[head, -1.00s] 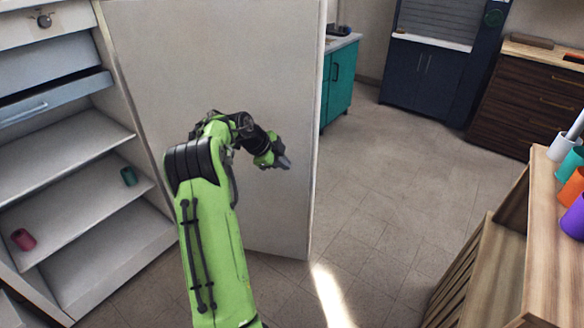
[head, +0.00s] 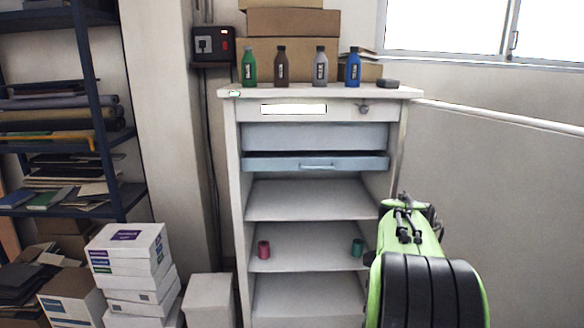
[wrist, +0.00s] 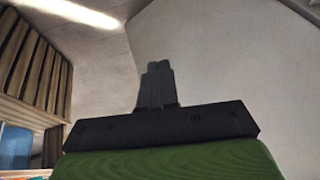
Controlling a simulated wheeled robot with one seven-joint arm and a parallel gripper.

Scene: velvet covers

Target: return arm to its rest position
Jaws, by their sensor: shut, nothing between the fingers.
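My green arm fills the lower right of the head view, with a black ribbed cover in front. It is folded and my gripper is not clearly visible there. In the wrist view my gripper (wrist: 158,72) points up the picture, its two dark fingers together with nothing between them. Beyond the fingers are a pale wall and floor, with no object touching them.
A white cabinet (head: 228,150) with a partly open drawer (head: 318,163) and open shelves stands ahead, left of my arm. Bottles stand on top; a pink cup (head: 263,250) and a teal cup (head: 357,247) sit on a shelf. White boxes (head: 128,270) are stacked at left.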

